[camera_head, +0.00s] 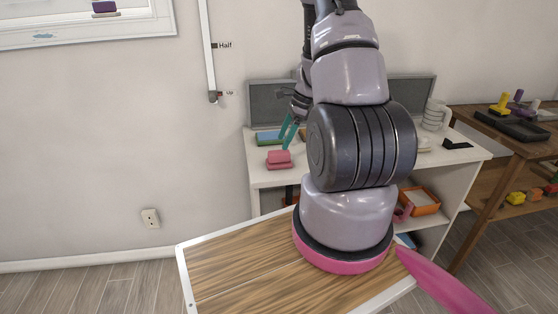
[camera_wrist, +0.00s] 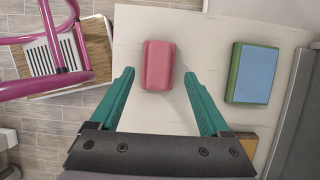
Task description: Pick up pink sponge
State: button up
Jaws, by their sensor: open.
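The pink sponge (camera_wrist: 158,65) lies on the white tabletop (camera_wrist: 195,22), near its edge. In the head view the pink sponge (camera_head: 279,157) sits at the left front of the white table, and looks like a smaller pink block on a wider one. My gripper (camera_wrist: 158,75) is open, with two teal fingers on either side of the sponge's near end in the wrist view; the height between them is hard to tell. In the head view my gripper (camera_head: 288,132) is above the table, just right of and behind the sponge, and empty.
A blue and green sponge (camera_wrist: 252,73) lies to the right, also seen in the head view (camera_head: 267,137). A brown block (camera_wrist: 247,143) is partly behind my right finger. A grey panel (camera_head: 272,100) stands at the table's back.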

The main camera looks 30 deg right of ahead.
aim_at(279, 151)
jog(key=shift+x, duration=3.1)
jog(key=shift+s+d+f, duration=0.1)
jog(key=shift+d, duration=0.05)
grip_shut()
